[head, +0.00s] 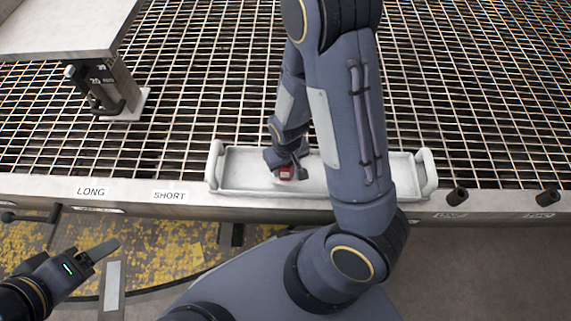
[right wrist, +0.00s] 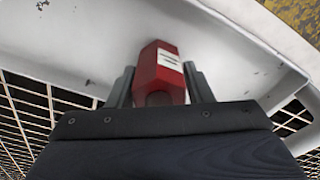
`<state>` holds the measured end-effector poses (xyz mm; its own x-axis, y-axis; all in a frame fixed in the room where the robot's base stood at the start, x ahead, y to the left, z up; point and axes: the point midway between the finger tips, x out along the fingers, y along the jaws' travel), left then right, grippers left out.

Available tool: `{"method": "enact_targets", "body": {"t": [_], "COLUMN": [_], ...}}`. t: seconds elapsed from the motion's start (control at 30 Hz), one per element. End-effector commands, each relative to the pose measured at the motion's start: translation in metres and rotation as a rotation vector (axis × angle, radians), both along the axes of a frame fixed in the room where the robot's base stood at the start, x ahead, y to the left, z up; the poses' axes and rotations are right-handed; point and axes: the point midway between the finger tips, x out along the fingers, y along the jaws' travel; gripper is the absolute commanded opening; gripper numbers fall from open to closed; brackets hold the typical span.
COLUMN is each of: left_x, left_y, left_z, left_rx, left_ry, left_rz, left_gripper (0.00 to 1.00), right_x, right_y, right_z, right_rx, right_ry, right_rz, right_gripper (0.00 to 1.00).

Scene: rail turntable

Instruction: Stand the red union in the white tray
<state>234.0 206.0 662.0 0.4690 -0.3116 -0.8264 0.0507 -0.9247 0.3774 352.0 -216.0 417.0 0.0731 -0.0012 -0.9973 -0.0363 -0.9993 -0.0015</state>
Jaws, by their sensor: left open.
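The red union (head: 285,173) is in the white tray (head: 237,169), left of the tray's middle in the head view. My right gripper (head: 284,164) reaches down into the tray. In the right wrist view its fingers (right wrist: 158,88) press on both sides of the red union (right wrist: 160,70), which shows a white label with dark lines. The tray (right wrist: 235,65) floor lies behind the union. Whether the union's lower end touches that floor is hidden. My left gripper (head: 104,252) is open and empty at the lower left, away from the tray.
The tray stands at the front edge of a metal grating (head: 480,90). A raised grey plate on a post (head: 108,88) stands at the back left. The front rail carries LONG and SHORT labels (head: 170,196). Black pegs (head: 457,196) stick up at the right.

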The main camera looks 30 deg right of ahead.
Motion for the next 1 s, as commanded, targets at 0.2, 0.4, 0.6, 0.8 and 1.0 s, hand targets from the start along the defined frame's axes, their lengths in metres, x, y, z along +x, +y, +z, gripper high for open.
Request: {"method": "enact_targets", "body": {"t": [0.2,0.4,0.6,0.8,1.0], "left_x": [0.000,0.000,0.000,0.000,0.000], "left_y": [0.000,0.000,0.000,0.000,0.000], "left_z": [0.000,0.002,0.019,0.043,0.059], "left_rx": [0.000,0.000,0.000,0.000,0.000], "left_ry": [0.000,0.000,0.000,0.000,0.000], "left_rz": [0.000,0.000,0.000,0.000,0.000], "left_gripper": [0.65,0.65,0.65,0.65,0.65], "right_x": [0.000,0.000,-0.001,-0.004,-0.007], "right_y": [0.000,0.000,0.001,0.001,0.000], "right_z": [0.000,0.003,0.031,0.076,0.110], "right_rx": [0.000,0.000,0.001,0.002,0.001], "right_ry": [0.001,0.000,-0.003,-0.004,-0.003], "right_rz": [0.000,0.000,0.002,0.002,0.001], "right_gripper": [0.62,0.62,0.62,0.62,0.62]}}
